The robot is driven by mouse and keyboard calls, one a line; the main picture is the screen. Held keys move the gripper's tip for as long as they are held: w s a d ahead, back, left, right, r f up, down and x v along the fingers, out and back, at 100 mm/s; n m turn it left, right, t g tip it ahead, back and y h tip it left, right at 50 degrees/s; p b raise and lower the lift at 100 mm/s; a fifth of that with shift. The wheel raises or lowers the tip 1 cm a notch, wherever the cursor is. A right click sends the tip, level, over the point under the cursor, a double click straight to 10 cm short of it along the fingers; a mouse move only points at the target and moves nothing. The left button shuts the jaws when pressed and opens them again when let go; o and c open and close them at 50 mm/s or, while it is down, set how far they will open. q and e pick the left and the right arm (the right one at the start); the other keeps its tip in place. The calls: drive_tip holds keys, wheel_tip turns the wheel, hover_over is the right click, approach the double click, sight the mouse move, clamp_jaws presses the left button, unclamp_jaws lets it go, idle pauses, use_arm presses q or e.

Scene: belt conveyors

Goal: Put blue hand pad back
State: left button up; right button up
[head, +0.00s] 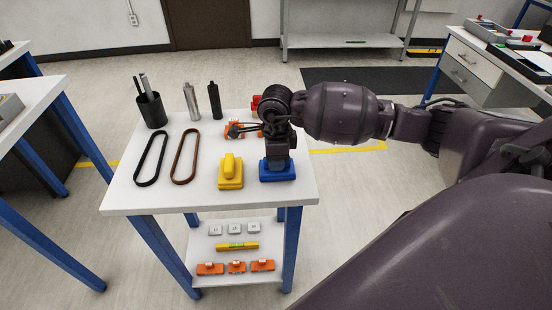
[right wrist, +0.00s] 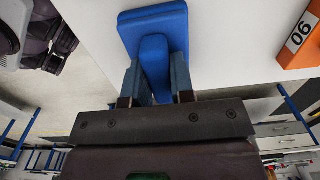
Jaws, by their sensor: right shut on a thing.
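The blue hand pad (head: 278,172) is on the white table (head: 252,197), near its right front corner, just right of the yellow hand pad (head: 231,174). My right gripper (head: 278,160) points down over it, and its fingers are shut on the pad's raised handle. In the right wrist view the blue hand pad (right wrist: 158,32) shows its flat base and its handle between the two fingers (right wrist: 154,85). The base appears to rest on the tabletop. My left gripper is not in view.
A lower shelf (head: 222,276) holds orange and yellow items. The table's right edge is close.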

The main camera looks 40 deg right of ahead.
drive_tip(key=shift+f, duration=0.15)
drive_tip(key=o, duration=0.9)
wheel_tip(320, 180, up, 12)
drive_tip(key=shift+r+p, duration=0.2)
drive_tip(key=shift+p, duration=0.2)
